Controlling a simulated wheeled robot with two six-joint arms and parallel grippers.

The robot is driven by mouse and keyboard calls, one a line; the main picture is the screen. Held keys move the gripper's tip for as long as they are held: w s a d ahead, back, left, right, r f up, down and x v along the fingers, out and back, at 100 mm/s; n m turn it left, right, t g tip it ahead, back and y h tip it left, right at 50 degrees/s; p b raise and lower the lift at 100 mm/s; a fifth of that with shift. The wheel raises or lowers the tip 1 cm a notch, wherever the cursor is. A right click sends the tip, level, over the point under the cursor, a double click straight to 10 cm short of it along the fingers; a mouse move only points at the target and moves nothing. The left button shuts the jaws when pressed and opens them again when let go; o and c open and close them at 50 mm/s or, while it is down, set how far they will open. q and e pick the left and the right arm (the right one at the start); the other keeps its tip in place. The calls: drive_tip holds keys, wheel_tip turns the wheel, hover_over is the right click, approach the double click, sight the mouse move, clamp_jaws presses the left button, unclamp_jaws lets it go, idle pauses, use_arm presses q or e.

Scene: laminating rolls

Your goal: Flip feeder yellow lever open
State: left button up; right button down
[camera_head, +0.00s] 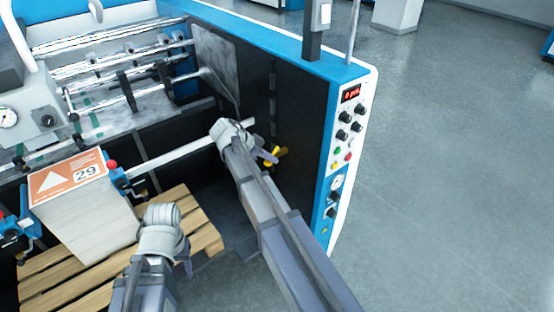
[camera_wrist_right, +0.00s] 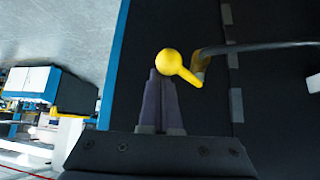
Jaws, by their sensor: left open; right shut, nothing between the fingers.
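The yellow lever (camera_head: 278,153) is on the dark inner side panel of the machine in the head view. In the right wrist view, its round yellow knob (camera_wrist_right: 169,61) and short yellow shaft stand out from the dark panel. My right gripper (camera_wrist_right: 167,74) is shut and empty, with its fingertips at the knob's lower edge; whether they touch cannot be told. In the head view, the right gripper (camera_head: 267,157) is partly hidden by its wrist, just left of the lever. My left gripper (camera_head: 185,262) is open, low over the pallet area, mostly hidden behind its wrist.
A paper stack (camera_head: 85,225) with an orange-topped label marked 29 stands on a wooden pallet (camera_head: 205,235). A white bar (camera_head: 190,145) crosses left of my right wrist. The control panel (camera_head: 347,150) is on the machine's end. The floor at right is clear.

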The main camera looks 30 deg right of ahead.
drive_tip(key=shift+w+a, duration=0.65)
drive_tip(key=shift+w, duration=0.35)
drive_tip(key=shift+w+a, duration=0.65)
drive_tip(key=shift+w, duration=0.3)
use_arm(q)
drive_tip(key=shift+s+d, duration=0.1)
use_arm(e)
drive_tip(key=shift+w+a, duration=0.1)
drive_tip(key=shift+w, duration=0.05)
